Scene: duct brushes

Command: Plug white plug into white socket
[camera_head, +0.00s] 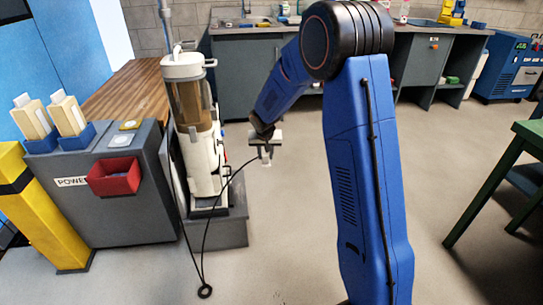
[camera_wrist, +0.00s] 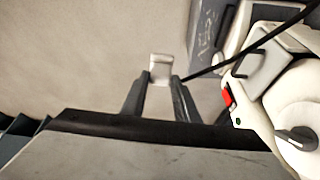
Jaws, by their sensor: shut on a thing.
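My gripper (camera_head: 265,139) is shut on the white plug (camera_wrist: 161,66), held in the air to the right of the white vacuum-like machine. In the wrist view the plug sits between the two fingertips of my gripper (camera_wrist: 159,80). A dark cable runs from near the gripper down to the floor in the head view. A small whitish plate (camera_head: 120,140), which looks like the white socket, lies on top of the grey power cabinet (camera_head: 115,212) at the left. The plug is well apart from it. The plate's holes are too small to make out.
The white machine (camera_head: 200,160) on its grey base (camera_head: 222,233) stands between my gripper and the cabinet. A yellowish plate (camera_head: 130,125), a red bin (camera_head: 113,177) and brushes in blue holders (camera_head: 76,138) are on the cabinet. A green table (camera_head: 527,133) stands right; open floor lies between.

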